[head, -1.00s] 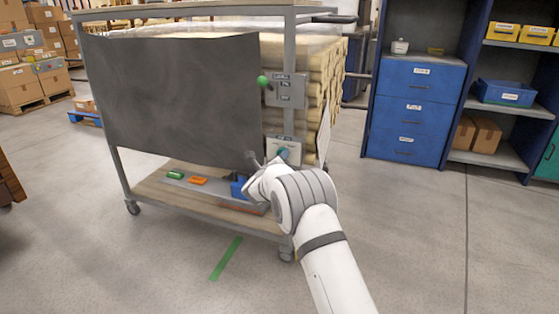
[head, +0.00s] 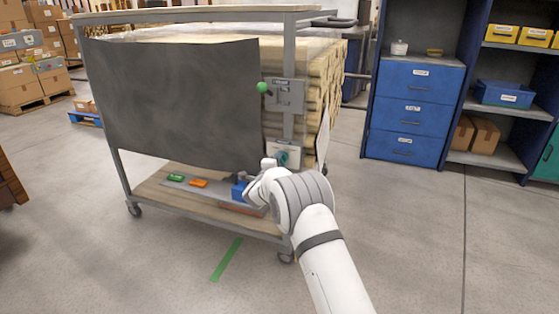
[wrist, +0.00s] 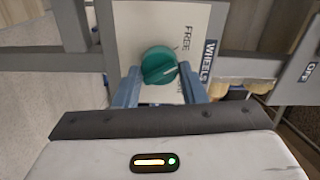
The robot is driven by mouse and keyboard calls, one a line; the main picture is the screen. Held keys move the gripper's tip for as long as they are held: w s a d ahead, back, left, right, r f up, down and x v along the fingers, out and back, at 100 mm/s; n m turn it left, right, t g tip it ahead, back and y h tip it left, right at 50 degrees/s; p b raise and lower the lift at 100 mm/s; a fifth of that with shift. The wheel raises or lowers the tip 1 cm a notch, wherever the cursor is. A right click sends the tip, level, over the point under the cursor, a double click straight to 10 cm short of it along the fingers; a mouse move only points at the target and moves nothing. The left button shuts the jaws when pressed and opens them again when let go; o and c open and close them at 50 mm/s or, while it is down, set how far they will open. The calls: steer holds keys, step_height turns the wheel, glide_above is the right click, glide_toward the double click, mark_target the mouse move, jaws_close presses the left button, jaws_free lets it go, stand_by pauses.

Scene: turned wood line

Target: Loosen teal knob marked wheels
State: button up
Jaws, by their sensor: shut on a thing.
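The teal knob (wrist: 158,62) sits on a pale plate (wrist: 190,22) lettered FREE and WHEELS. In the wrist view it lies between the tips of my gripper (wrist: 160,76), whose two blue-grey fingers are shut on its sides. A light mark on the knob points to the lower right, away from the word FREE. In the head view the knob (head: 281,159) shows only in part, beside my gripper (head: 271,165) at the cart's right front post.
The cart (head: 205,17) carries stacked wood behind a dark sheet (head: 180,100). A green-balled lever (head: 262,87) stands above the knob. Green, orange and blue items lie on the lower shelf. Blue drawers (head: 415,115) stand at right; the floor between is clear.

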steer(key=shift+a+n+p, duration=0.15)
steer(key=shift+n+p, duration=0.25)
steer(key=shift+n, duration=0.7)
steer(key=o, duration=1)
steer(key=p+v, duration=0.2)
steer(key=v, duration=0.5)
steer(key=shift+s, duration=0.4)
